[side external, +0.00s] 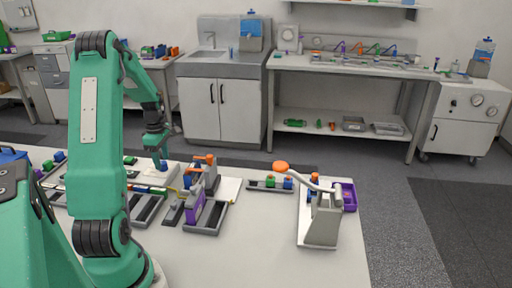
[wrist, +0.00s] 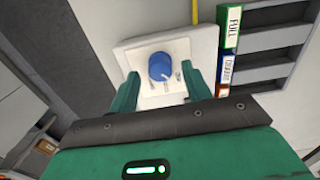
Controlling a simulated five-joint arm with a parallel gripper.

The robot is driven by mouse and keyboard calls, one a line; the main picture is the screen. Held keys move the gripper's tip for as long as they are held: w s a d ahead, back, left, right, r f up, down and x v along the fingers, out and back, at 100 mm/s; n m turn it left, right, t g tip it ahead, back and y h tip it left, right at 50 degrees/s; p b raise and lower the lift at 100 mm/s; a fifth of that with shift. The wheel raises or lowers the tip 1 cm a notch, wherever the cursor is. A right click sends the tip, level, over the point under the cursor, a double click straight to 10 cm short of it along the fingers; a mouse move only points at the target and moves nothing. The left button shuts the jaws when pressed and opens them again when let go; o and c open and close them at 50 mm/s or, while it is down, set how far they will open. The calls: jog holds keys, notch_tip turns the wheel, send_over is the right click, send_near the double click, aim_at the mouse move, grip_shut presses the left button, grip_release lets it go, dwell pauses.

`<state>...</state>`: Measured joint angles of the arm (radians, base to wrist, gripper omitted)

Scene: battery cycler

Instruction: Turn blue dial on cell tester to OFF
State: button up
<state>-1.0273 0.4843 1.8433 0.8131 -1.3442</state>
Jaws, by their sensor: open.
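The blue dial (wrist: 160,66) sits on the white face of the cell tester (wrist: 130,52) in the wrist view. A pale pointer mark and small labels show around the dial; the labels are too small to read. My gripper (wrist: 162,74) is open, with one green finger on each side of the dial's lower part in the picture. I cannot tell whether the fingers touch it. In the side external view my gripper (side external: 160,160) points down over the white tester (side external: 150,178), and the dial is mostly hidden there.
Beside the tester in the wrist view stand a green block marked FULL (wrist: 229,26), a blue labelled block (wrist: 227,66) and a dark tray (wrist: 271,43). In the side external view, grey trays (side external: 207,219) and a grey press-like device (side external: 323,222) stand to the right on the bench.

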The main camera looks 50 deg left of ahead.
aim_at(165, 163)
jog(key=shift+r, duration=3.45)
jog(key=shift+w+d+r+m, duration=0.3)
jog(key=shift+d, duration=0.1)
jog(key=w+d+r+m+t, duration=0.1)
jog(key=w+d+r+m, duration=0.2)
jog(key=d, duration=0.4)
jog(key=w+d+r+m+y, duration=0.1)
jog(key=d+r+m, duration=0.2)
jog(key=d+m, duration=0.25)
jog(key=w+d+r+m+t, duration=0.1)
jog(key=w+d+r+m, duration=0.2)
jog(key=d, duration=0.4)
jog(key=s+d+m+t, duration=0.1)
jog(key=s+d+m, duration=0.1)
jog(key=d+m, duration=0.3)
jog(key=s+d+r+m+t, duration=0.1)
jog(key=s+d+m, duration=0.2)
jog(key=d+m, duration=0.2)
jog(key=s+d+r+m+t+h, duration=0.1)
jog(key=s+d+m, duration=0.2)
jog(key=d+m, duration=0.2)
jog(key=d, duration=0.3)
jog(key=shift+s+d+t, duration=0.15)
jog(key=shift+s+t, duration=0.1)
jog(key=shift+t, duration=0.05)
